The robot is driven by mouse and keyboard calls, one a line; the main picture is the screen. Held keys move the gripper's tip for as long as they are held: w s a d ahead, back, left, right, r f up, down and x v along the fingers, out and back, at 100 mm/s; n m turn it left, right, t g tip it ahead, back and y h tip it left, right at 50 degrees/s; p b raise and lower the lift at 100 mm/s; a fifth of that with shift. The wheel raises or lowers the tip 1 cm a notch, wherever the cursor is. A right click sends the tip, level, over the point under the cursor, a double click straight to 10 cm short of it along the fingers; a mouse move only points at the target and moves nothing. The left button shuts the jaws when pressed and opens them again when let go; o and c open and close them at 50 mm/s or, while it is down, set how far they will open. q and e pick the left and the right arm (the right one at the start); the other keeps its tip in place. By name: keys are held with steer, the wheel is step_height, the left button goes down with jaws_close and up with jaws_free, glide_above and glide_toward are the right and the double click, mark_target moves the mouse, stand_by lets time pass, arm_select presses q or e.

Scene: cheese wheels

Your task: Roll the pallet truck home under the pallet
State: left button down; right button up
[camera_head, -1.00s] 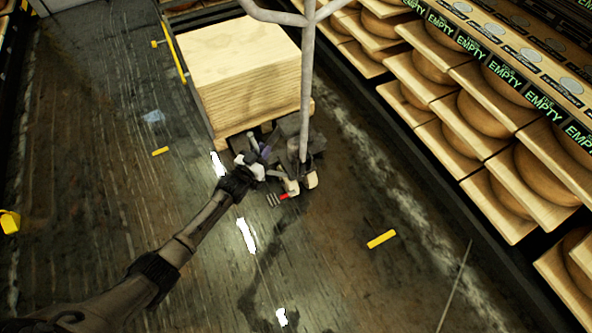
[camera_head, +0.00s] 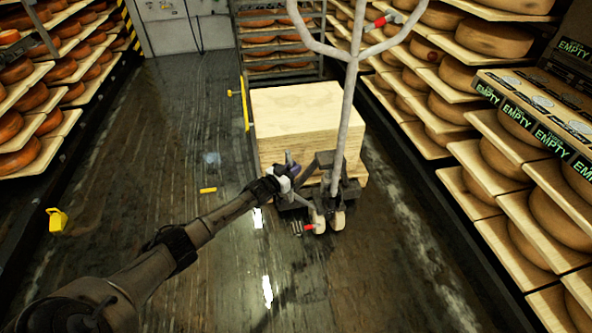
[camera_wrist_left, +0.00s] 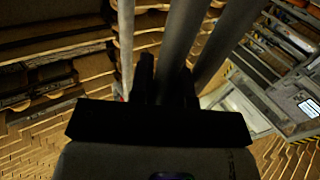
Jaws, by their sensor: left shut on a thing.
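The pallet truck (camera_head: 327,186) stands at the near face of the pallet with its stacked pale boards (camera_head: 305,125). Its grey handle (camera_head: 347,110) rises upright and branches at the top. The wheels show at the near end; the forks are hidden, so I cannot tell how far they reach under the pallet. My left gripper (camera_head: 291,176) is at the left side of the truck's near end, low down, and shut on it. In the left wrist view a grey tube (camera_wrist_left: 180,50) runs between its dark fingers. My right gripper is out of view.
Shelves of cheese wheels line the left (camera_head: 35,95) and right (camera_head: 490,150), with another rack (camera_head: 278,40) behind the pallet. A yellow bar (camera_head: 244,100) stands left of the pallet. A yellow object (camera_head: 57,219) lies at the left. The wet floor left is mostly clear.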

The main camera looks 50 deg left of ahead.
arm_select(q)
steer(key=shift+s+d+f, duration=0.15)
steer(key=shift+d+f, duration=0.05)
steer(key=shift+f, duration=0.4)
steer(key=c, duration=1.4)
jaws_free()
steer(key=shift+w+d+r, duration=0.1)
steer(key=shift+w+d, duration=0.1)
steer(key=shift+w, duration=0.05)
steer(key=shift+a+r, duration=0.1)
steer(key=shift+a, duration=0.1)
steer(key=s+p, duration=0.2)
steer(key=s, duration=0.2)
steer(key=s+p, duration=0.3)
steer(key=s, duration=0.2)
steer(key=s+d+p, duration=0.1)
steer(key=s+p, duration=0.1)
steer(key=s, duration=0.2)
steer(key=shift+s+p, duration=0.3)
steer(key=shift+s, duration=0.1)
